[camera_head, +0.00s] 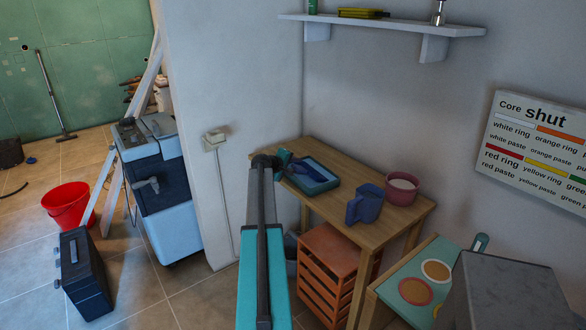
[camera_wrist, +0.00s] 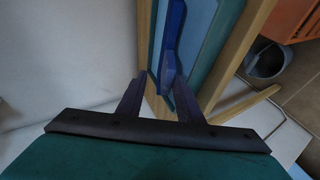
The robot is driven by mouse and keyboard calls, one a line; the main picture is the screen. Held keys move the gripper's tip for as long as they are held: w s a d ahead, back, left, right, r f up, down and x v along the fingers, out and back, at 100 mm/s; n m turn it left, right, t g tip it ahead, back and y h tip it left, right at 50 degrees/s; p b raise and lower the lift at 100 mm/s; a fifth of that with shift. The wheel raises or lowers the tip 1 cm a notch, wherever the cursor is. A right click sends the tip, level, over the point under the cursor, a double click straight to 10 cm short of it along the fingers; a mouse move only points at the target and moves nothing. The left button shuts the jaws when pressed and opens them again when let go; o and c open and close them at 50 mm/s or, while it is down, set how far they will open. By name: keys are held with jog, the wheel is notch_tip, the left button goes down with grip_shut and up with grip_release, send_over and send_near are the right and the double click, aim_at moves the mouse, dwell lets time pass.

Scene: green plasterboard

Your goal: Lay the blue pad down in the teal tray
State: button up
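The teal tray (camera_head: 327,186) lies on the wooden table near its far left corner. The dark blue, narrow pad (camera_head: 308,171) shows over the tray's lighter blue inside. In the wrist view the pad (camera_wrist: 173,43) is long and lies along the tray (camera_wrist: 153,55), its near end by my right-hand finger; I cannot tell whether it rests fully flat. My gripper (camera_wrist: 153,85) has its two dark fingers apart, with a clear gap and nothing held between them. In the head view my gripper (camera_head: 284,159) is at the tray's left end, partly hidden by my arm.
A blue jug (camera_head: 366,204) and a pink pot (camera_head: 402,188) stand right of the tray on the table (camera_head: 345,156). A wall shelf (camera_head: 385,24) hangs above. An orange drawer unit (camera_head: 328,265) stands below. The white wall corner is close left of my arm.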

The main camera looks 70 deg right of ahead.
jog(key=shift+a, duration=0.15)
jog(key=b+v, duration=0.3)
jog(key=v, duration=1)
jog(key=shift+a+r, duration=0.15)
jog(key=shift+a, duration=0.15)
dwell(0.5)
dwell(0.6)
